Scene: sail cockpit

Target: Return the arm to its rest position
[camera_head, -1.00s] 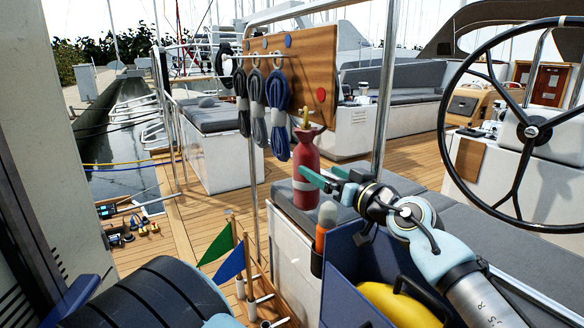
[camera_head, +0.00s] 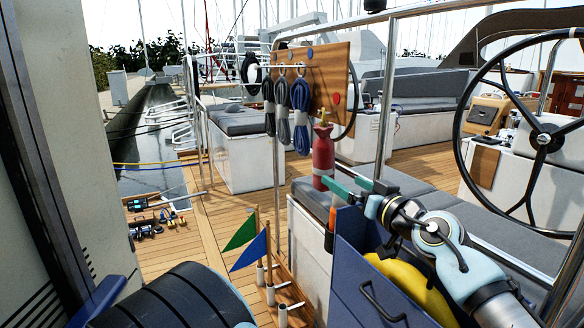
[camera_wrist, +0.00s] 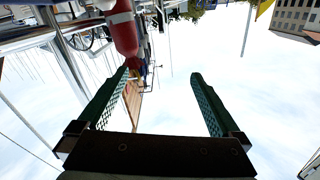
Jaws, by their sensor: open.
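My gripper (camera_head: 338,188) is at the end of my arm, on the right side of the head view, with its green fingers pointing left. In the wrist view the extinguisher (camera_wrist: 122,30) shows upside down near the left finger, outside the jaws. I cannot tell whether a finger touches it.
A blue box (camera_head: 362,262) with a yellow object (camera_head: 415,285) stands below my arm. The steering wheel (camera_head: 540,138) is at the right. Green and blue flags (camera_head: 250,252) stand at lower centre.

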